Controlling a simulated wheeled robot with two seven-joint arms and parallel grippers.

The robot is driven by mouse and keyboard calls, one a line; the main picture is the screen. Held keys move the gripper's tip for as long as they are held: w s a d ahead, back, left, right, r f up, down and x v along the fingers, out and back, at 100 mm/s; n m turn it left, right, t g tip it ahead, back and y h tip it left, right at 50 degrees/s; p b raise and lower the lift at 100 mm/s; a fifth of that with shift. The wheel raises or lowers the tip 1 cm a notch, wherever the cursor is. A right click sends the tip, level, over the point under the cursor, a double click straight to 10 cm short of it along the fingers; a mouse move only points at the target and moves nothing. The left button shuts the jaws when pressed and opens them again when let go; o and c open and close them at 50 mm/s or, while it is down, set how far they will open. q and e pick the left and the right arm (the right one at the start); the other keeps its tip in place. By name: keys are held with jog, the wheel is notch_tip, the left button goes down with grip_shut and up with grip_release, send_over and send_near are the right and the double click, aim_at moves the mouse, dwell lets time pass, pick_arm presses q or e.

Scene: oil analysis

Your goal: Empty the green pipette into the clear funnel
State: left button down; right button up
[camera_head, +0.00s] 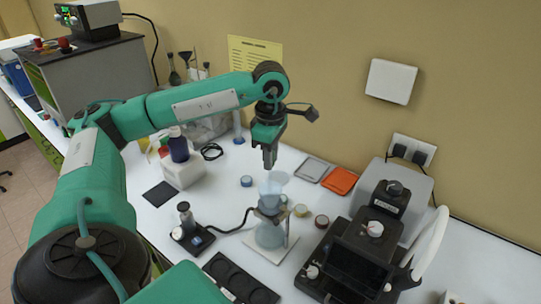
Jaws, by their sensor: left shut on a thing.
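My left gripper (270,160) points down just above the clear funnel (274,183). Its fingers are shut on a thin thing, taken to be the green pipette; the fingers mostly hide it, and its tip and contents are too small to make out. The funnel sits upright in the mouth of a clear flask (270,236) on a pale square base. The gripper looks a little above the funnel's rim, though the exact gap is hard to tell. My right gripper is not in view.
A black instrument with knobs (365,250) stands to the right. A small pump-like device (190,232) with a hose stands left of the flask. Small round tins (301,210), an orange tray (341,180) and a grey tray (311,169) lie nearby. A dark holder (238,280) lies in front.

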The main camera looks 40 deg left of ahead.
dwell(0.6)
pick_arm(q)
jog(key=shift+r, duration=0.15)
jog(key=shift+r+p, duration=0.65)
jog(key=shift+r, duration=0.7)
jog(key=c, duration=1.8)
grip_release()
jog(key=shift+c, duration=0.8)
jog(key=shift+r+p, duration=0.6)
jog(key=shift+r, duration=0.95)
